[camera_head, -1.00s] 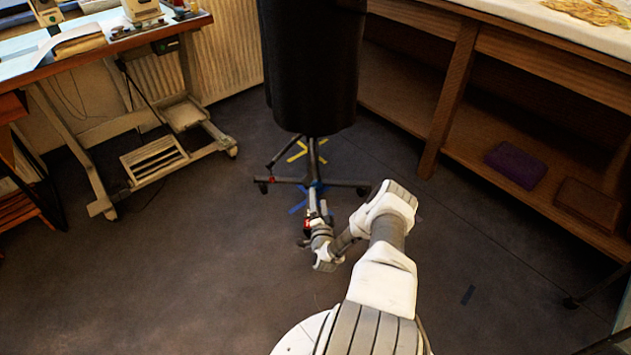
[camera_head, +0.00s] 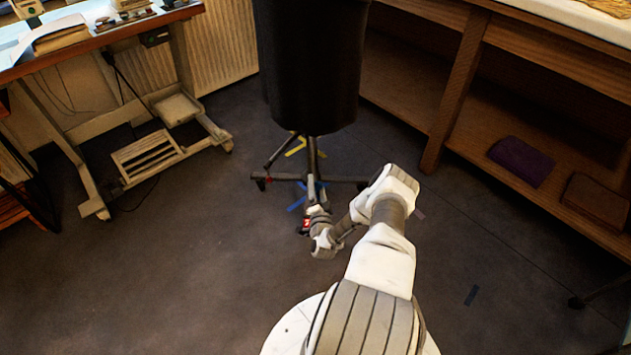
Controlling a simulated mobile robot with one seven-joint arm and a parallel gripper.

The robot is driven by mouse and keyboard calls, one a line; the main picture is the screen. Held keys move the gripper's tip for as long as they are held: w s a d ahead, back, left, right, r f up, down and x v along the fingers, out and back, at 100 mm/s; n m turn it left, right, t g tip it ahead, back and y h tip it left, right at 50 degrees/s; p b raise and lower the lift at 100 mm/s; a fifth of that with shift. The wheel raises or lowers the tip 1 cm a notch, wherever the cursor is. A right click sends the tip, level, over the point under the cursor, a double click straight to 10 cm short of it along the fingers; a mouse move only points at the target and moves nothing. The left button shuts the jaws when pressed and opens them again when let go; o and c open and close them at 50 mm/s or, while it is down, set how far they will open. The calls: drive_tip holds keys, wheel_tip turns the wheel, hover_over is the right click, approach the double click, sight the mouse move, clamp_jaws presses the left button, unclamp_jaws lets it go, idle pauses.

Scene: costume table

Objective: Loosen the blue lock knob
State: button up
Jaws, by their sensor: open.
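A black dress form (camera_head: 312,70) stands on a dark pole with a castered base (camera_head: 285,177). A small blue patch low on the pole, at the base hub, looks like the blue lock knob (camera_head: 318,186); its shape is too small to make out. My gripper (camera_head: 314,210) is low over the floor, just in front of the hub and slightly below the knob in the picture. It is open. Its fingers are small and partly hidden by my own wrist, and I cannot tell whether they touch the knob or sit around it.
Blue tape (camera_head: 297,203) and yellow tape (camera_head: 296,147) mark the floor by the stand. A wooden shelf unit (camera_head: 447,100) with a purple folded item (camera_head: 521,162) stands at right. A sewing table (camera_head: 95,40) with a pale metal frame stands at left. Open floor (camera_head: 180,270) lies between.

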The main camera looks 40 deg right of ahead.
drive_tip(key=shift+w+d, duration=0.2)
drive_tip(key=shift+w, duration=0.15)
clamp_jaws()
idle(0.5)
